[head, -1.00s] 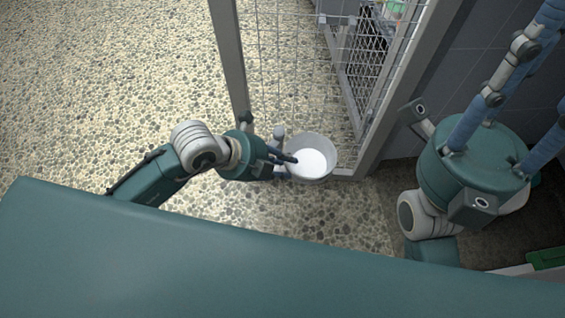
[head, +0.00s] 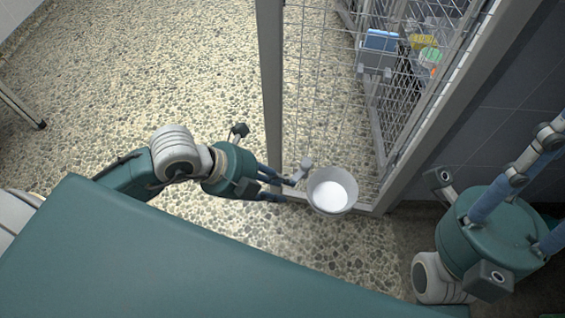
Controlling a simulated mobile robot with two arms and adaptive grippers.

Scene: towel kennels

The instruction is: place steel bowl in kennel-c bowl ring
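The steel bowl (head: 332,191) is a round grey bowl with a bright white inside. It sits upright at the foot of the wire mesh kennel door, by its lower right. The ring under it is hidden by the bowl. A small grey knob-like piece (head: 304,165) shows at the bowl's upper left.
The mesh door (head: 335,90) has a grey left post (head: 271,90) and a thick right post (head: 435,100). Behind it, blue, yellow and green items (head: 380,45) stand in a wire rack. A thin-legged stand (head: 22,108) shows far left.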

